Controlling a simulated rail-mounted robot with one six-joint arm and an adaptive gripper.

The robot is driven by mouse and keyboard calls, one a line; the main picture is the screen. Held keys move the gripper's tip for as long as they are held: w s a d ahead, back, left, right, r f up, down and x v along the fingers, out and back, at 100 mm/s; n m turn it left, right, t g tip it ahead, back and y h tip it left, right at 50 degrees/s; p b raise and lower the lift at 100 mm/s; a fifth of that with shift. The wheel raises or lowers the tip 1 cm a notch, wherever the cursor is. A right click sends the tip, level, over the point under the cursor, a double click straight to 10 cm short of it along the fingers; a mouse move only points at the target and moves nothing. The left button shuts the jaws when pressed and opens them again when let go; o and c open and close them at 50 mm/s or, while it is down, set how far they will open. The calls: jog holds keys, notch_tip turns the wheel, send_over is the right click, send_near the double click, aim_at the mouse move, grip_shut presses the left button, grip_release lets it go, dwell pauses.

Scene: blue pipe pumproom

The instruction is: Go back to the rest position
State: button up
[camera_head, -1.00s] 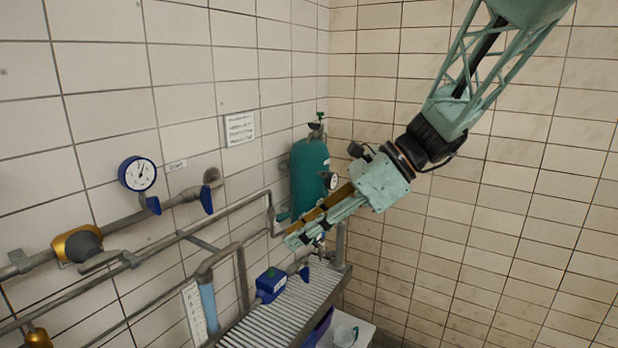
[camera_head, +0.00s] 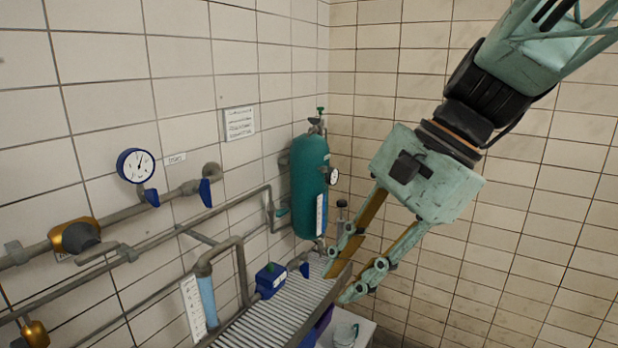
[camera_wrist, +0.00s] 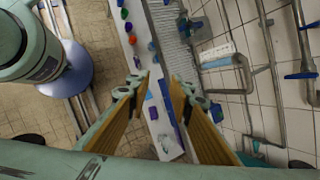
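My gripper (camera_head: 344,278) is in the right half of the head view, in front of the tiled corner and above the right end of the grated shelf. Its two fingers are spread apart with nothing between them. In the wrist view my gripper (camera_wrist: 160,78) also shows open, with a clear gap between the brownish finger pads. No object is held.
A green tank (camera_head: 309,185) stands in the corner, left of my gripper. The slatted shelf (camera_head: 275,320) holds a blue device (camera_head: 270,280). Pipes, a pressure gauge (camera_head: 136,166) and a yellow valve (camera_head: 75,237) line the left wall. The right wall is bare tile.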

jog(key=s+d+f+n+t+h+b, duration=0.2)
jog(key=s+d+n+h, duration=0.3)
jog(key=s+d+n, duration=0.5)
jog(key=shift+s+d+f+n+t+h+b, duration=0.45)
jog(key=shift+s+d+t, duration=0.35)
jog(key=shift+s+d, duration=2.3)
jog(key=shift+s+a, duration=0.4)
jog(key=shift+a, duration=0.1)
notch_tip(320, 180, up, 6)
jog(key=p, duration=0.5)
jog(key=shift+f+p, duration=0.25)
jog(key=shift+p, duration=0.15)
